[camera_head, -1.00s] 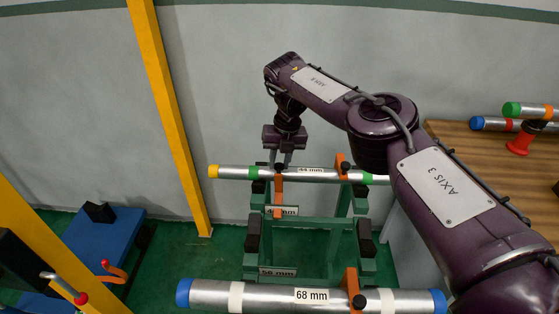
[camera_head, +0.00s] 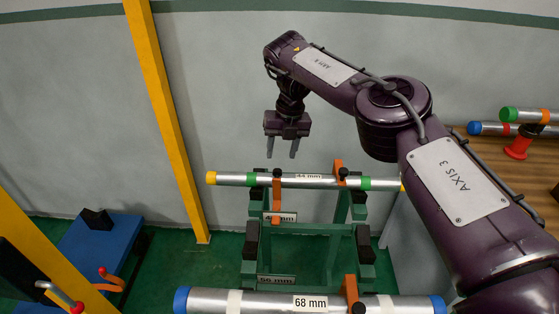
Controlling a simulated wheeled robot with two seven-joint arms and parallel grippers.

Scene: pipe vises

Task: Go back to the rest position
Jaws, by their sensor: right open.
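My right gripper (camera_head: 281,148) hangs above the upper pipe, its two fingers apart and pointing down, with nothing between them. The 44 mm pipe (camera_head: 233,179), with yellow ends and green bands, lies across the top of the green rack (camera_head: 300,229), with orange clamps (camera_head: 277,192) over it. The gripper is clear of this pipe. A 68 mm pipe (camera_head: 260,303) with blue ends lies lower and nearer, cut by the picture's bottom edge. My left gripper is not in view.
A wooden table (camera_head: 530,175) at the right bears pipes with green (camera_head: 510,114) and blue ends and a red stand (camera_head: 518,147). A yellow post (camera_head: 165,100) stands left of the rack. A blue bench (camera_head: 95,244) is at the lower left. The wall is behind.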

